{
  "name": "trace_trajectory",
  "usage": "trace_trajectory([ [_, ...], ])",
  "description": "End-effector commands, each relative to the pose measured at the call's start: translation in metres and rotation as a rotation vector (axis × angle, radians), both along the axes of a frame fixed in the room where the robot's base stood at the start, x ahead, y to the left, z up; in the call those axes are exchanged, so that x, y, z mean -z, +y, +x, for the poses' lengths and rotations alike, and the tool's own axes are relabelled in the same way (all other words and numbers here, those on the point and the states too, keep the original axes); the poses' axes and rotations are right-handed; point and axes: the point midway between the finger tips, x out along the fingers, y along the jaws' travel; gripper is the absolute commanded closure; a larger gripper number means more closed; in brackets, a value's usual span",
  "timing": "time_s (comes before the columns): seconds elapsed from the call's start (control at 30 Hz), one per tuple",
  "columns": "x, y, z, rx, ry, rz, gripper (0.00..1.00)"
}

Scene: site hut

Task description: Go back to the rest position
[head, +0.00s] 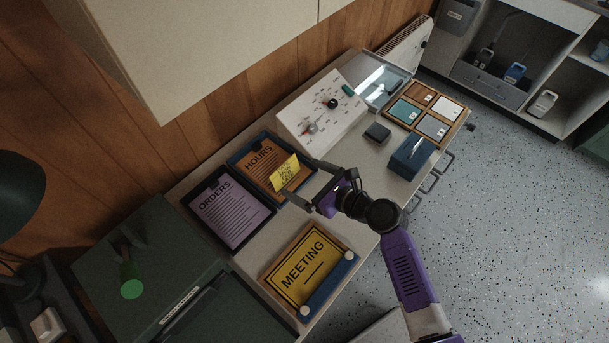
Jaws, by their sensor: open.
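My gripper (291,188) is at the end of my purple and black arm, above the middle of the desk (258,236). Its two fingers are spread apart. A small yellow note (285,173) shows at the fingers, over the lower right part of the clipboard marked HOURS (256,161). I cannot tell whether a finger touches the note. The clipboard marked ORDERS (231,209) lies to the left of my gripper. A yellow MEETING sign (303,266) lies below it, at the near edge of the desk.
A white panel with knobs (321,112) stands behind my gripper. To the right are a dark blue box (411,158), a small dark block (377,133) and a tray of colored squares (424,112). A wall cabinet (190,50) overhangs the back. The speckled floor (500,220) at right is clear.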

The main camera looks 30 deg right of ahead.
Motion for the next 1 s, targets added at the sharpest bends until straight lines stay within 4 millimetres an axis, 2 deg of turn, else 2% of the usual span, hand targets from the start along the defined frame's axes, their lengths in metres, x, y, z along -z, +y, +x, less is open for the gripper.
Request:
trace_trajectory([
  [0.33, 0.000, 0.000, 0.000, -0.009, -0.007, -0.020, 0.00],
  [0.47, -0.002, -0.009, 0.004, -0.031, -0.058, -0.167, 0.00],
  [0.57, -0.020, -0.030, 0.012, -0.046, -0.147, -0.438, 0.00],
  [0.67, -0.034, -0.048, 0.001, -0.067, -0.209, -0.775, 0.00],
  [0.77, -0.046, -0.055, -0.025, -0.113, -0.240, -1.121, 0.00],
  [1.0, -0.086, -0.048, -0.115, -0.307, -0.251, -1.936, 0.00],
])
